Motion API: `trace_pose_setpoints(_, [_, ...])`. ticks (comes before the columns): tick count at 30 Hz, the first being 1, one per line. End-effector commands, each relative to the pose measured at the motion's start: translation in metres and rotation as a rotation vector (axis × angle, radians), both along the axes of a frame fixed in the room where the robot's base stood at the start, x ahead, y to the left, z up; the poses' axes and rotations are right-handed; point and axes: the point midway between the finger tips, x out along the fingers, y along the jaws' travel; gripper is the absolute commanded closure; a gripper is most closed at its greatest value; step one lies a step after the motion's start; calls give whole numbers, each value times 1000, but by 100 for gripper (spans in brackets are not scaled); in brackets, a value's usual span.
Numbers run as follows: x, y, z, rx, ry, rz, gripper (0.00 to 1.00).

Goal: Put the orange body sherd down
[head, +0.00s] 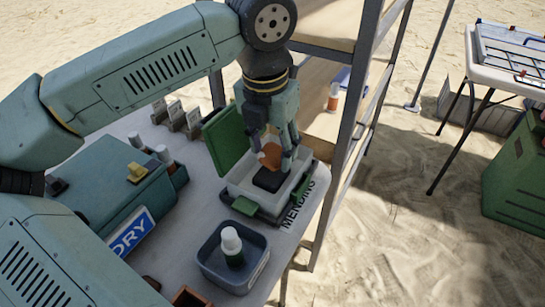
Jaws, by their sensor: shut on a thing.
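My gripper (279,148) points down over an open white box (236,184) at the table's right end and is shut on the orange sherd (270,156). The sherd sits between the fingers, above a dark pad (268,181) inside the box. I cannot tell whether the sherd touches the pad. The box has green clips, and a green lid (226,138) stands up at its back left.
A blue-grey tray (208,254) with a white-capped bottle (232,248) stands in front of the box. A teal case (110,185) with a "DRY" sign (131,231) is at left. A metal shelf frame (347,130) rises close on the right.

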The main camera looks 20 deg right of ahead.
Motion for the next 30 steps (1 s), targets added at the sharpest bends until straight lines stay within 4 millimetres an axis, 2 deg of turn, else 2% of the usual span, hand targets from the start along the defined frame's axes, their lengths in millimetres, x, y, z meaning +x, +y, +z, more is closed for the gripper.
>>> trace_pose_setpoints(3, [-2,0,-21,0,4,-2,80])
trace_pose_setpoints(6, [-2,-1,-31,-1,2,-1,80])
trace_pose_setpoints(18, [-2,-1,-38,-1,1,0,80])
trace_pose_setpoints(19, [-2,0,-38,-1,1,0,52])
trace_pose_setpoints(23, [-2,-1,-37,-1,1,0,44])
trace_pose_setpoints(30, [-2,-1,-37,-1,1,0,44])
